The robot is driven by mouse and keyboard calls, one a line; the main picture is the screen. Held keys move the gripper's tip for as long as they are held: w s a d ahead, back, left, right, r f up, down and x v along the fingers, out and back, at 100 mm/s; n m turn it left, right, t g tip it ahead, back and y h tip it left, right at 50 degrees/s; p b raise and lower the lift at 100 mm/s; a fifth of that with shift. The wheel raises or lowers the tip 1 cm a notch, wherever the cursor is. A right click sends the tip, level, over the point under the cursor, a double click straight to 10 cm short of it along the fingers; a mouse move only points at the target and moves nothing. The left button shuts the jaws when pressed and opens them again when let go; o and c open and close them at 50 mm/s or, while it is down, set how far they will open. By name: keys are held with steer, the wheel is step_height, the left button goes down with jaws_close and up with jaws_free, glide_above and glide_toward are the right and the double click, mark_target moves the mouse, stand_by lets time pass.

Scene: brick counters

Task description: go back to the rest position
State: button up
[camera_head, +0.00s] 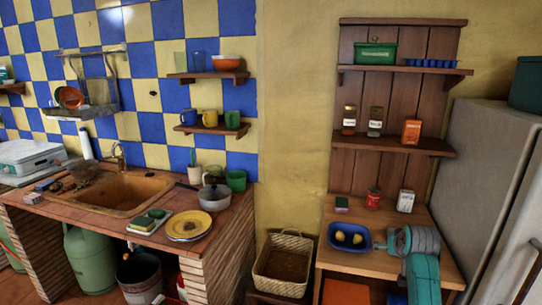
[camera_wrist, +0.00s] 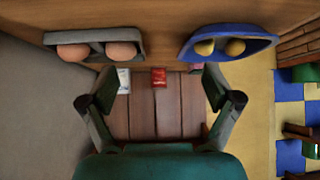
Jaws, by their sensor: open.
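My gripper (camera_wrist: 161,101) shows in the wrist view with its two dark fingers spread wide and nothing between them. In the head view my arm stands over the right part of the wooden counter (camera_head: 340,262) and hides what lies behind it; the fingers are hard to make out there. The wrist view looks inverted. It shows a blue tray (camera_wrist: 262,43) with two yellow lemons and a grey tray (camera_wrist: 52,40) with two brownish round things, both apart from the fingers.
On the counter stand a red tin (camera_head: 373,198), a white box (camera_head: 405,201) and the blue tray (camera_head: 333,229). Shelves with jars (camera_head: 375,121) rise behind. A grey fridge (camera_head: 490,170) is close on the right. A wicker basket (camera_head: 284,263) sits left of the counter.

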steer(key=s+a+f+t, duration=0.1)
steer(key=s+a+f, duration=0.4)
steer(key=s+f, duration=0.55)
steer(key=s+a+f+t, duration=0.1)
steer(key=s+a+f, duration=0.4)
steer(key=s+f, duration=0.6)
steer(key=s+a+f+n+t, duration=0.1)
steer(key=s+a+f, duration=0.1)
steer(key=s, duration=0.3)
steer(key=s+a+f, duration=0.2)
steer(key=s, duration=0.4)
steer(key=s+a+r, duration=0.2)
steer(key=s+a, duration=0.1)
steer(key=s, duration=0.8)
steer(key=s+a+r+t+y, duration=0.1)
steer(key=s+r, duration=0.7)
steer(key=s, duration=0.3)
steer(key=s+a+r+n+t, duration=0.1)
steer(key=s+r+t, duration=0.1)
steer(key=s+r, duration=0.6)
steer(key=s, duration=0.3)
steer(key=shift+s+a+y, duration=0.25)
steer(key=shift+a+y, duration=0.1)
steer(key=shift+y, duration=0.05)
